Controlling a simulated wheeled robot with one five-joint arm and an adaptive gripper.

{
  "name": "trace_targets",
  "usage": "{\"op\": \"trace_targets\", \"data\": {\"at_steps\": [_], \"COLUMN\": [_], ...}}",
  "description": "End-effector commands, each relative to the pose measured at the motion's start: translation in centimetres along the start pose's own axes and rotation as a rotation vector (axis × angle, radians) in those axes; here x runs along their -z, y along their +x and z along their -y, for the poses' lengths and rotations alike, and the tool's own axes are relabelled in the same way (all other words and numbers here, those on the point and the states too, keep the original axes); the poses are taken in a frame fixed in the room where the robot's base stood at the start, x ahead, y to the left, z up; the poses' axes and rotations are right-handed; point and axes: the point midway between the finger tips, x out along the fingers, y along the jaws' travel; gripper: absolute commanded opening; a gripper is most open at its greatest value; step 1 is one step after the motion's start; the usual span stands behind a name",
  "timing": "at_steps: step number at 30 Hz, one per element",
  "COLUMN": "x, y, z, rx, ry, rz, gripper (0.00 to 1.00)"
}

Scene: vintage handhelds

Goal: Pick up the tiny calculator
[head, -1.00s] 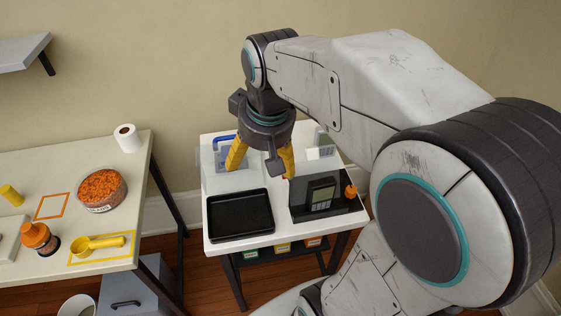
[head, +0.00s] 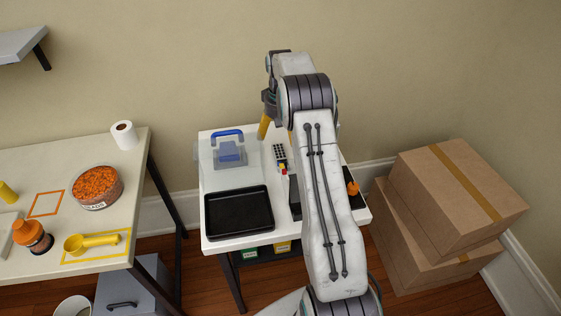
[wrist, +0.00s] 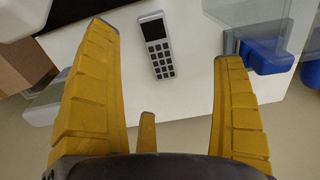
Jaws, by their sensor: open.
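The tiny calculator (head: 280,155) lies on the white table, with a light body and dark keys. In the wrist view the calculator (wrist: 158,48) shows a dark screen at its top and rows of dark keys. It lies beyond and between my open fingers, with none touching it in that view. In the head view my gripper (head: 277,133) is at the table's back, partly hidden by my arm.
A clear-sided thing with a blue handle (head: 228,150) stands left of the calculator. A black tray (head: 238,212) is at the front left. A small red and yellow item (head: 284,171) is by the calculator's near end. Cardboard boxes (head: 445,195) stand right of the table.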

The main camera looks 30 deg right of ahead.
Motion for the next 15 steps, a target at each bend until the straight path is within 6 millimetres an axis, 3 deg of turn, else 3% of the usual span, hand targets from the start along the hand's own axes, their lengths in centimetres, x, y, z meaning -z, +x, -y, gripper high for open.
{"op": "trace_targets", "data": {"at_steps": [1, 3, 15], "x": [0.3, 0.6, 0.9], "y": [1.9, 3.2, 6.9], "z": [-0.5, -0.9, -1.6], "rx": [0.0, 0.001, 0.002], "ry": [0.007, 0.012, 0.022], "rz": [0.007, 0.013, 0.025], "gripper": [0.89, 0.89, 0.89]}}
